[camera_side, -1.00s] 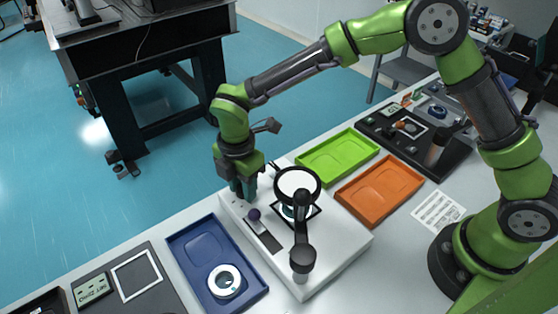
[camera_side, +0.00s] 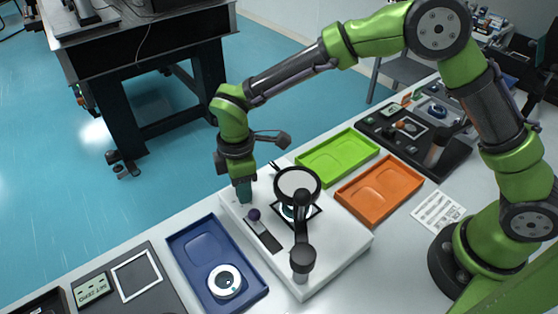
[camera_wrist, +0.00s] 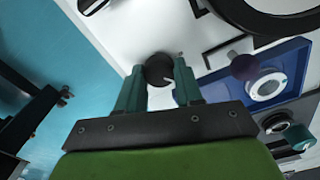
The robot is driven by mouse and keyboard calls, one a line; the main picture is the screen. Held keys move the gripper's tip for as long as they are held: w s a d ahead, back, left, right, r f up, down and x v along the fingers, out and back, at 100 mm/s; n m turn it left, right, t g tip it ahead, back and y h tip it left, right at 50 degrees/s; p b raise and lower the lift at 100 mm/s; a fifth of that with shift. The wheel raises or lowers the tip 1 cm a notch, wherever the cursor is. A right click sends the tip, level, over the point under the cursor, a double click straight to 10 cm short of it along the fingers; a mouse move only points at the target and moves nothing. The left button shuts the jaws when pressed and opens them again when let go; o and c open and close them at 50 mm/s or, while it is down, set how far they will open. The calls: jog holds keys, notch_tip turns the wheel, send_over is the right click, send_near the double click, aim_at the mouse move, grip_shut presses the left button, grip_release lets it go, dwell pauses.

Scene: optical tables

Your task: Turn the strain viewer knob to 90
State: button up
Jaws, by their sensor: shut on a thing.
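The strain viewer (camera_side: 340,246) is a white box on the bench with a round black-rimmed lens (camera_side: 297,184) on a black arm. Its black round knob (camera_wrist: 159,69) has a light pointer mark and sits near one corner of the box, seen in the wrist view. My gripper (camera_side: 244,196) points down at the left back corner of the box. In the wrist view its two teal fingers (camera_wrist: 160,82) stand on either side of the knob, shut on it. In the side view the fingers hide the knob.
A purple ball-topped lever (camera_side: 253,214) stands on the box near my gripper. A blue tray (camera_side: 184,244) with a white ring (camera_side: 225,281) lies to the left. Green (camera_side: 339,157) and orange (camera_side: 380,190) trays lie to the right. The bench edge is close behind my gripper.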

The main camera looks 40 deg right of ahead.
jog(key=m, duration=0.3)
jog(key=shift+m, duration=2.1)
jog(key=shift+w, duration=0.1)
jog(key=o, duration=1)
jog(key=shift+o, duration=0.2)
notch_tip(320, 180, up, 17)
